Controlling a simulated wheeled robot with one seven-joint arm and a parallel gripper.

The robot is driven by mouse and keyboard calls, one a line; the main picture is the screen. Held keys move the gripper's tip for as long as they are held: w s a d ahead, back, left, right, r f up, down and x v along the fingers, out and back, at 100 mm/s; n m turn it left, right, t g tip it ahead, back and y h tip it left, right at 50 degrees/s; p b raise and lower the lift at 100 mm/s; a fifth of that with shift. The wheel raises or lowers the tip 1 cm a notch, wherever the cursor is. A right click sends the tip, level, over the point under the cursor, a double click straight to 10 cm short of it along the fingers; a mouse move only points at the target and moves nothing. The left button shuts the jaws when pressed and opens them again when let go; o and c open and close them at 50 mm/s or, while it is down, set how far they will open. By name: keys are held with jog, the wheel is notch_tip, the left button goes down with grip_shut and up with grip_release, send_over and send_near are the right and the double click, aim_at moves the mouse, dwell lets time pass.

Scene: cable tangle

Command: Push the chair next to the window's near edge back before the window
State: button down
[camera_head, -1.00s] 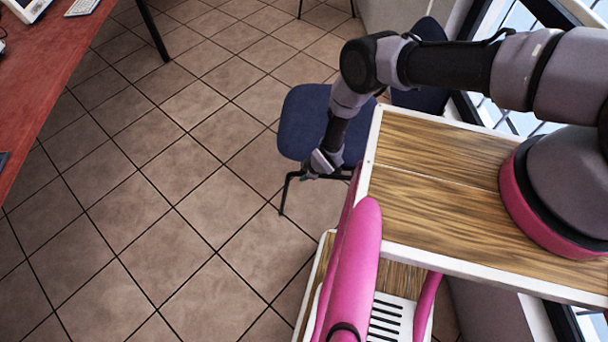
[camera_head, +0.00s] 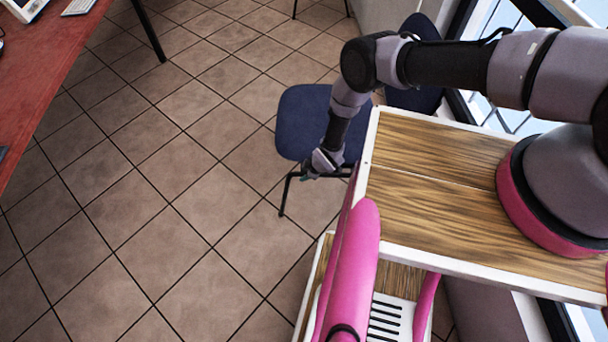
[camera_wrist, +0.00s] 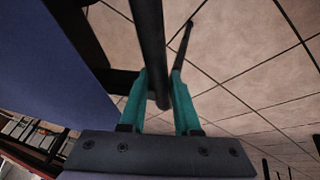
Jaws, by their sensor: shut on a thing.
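The chair has a dark blue seat (camera_head: 304,122) and a dark blue backrest (camera_head: 418,95), with thin black legs. It stands on the tiled floor beside the window (camera_head: 492,105). My gripper (camera_head: 322,172) is low at the seat's near side. In the wrist view my gripper (camera_wrist: 160,100) has its two teal fingers on either side of a black chair bar (camera_wrist: 150,40), shut on it. The blue seat (camera_wrist: 50,75) fills the left of that view. Part of the chair is hidden behind my arm and body.
A red-topped table (camera_head: 60,70) with a keyboard (camera_head: 78,7) stands at the left. A pale wall (camera_head: 378,16) lies behind the chair. The tiled floor (camera_head: 170,200) between the table and the chair is clear.

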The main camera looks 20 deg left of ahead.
jog(key=c, duration=0.6)
grip_release()
jog(key=shift+d+f, duration=0.1)
jog(key=shift+d, duration=0.1)
jog(key=shift+o, duration=0.3)
jog(key=shift+w+a, duration=0.1)
jog(key=shift+a, duration=0.1)
jog(key=shift+w, duration=0.1)
jog(key=v, duration=1.1)
jog(key=shift+s, duration=0.2)
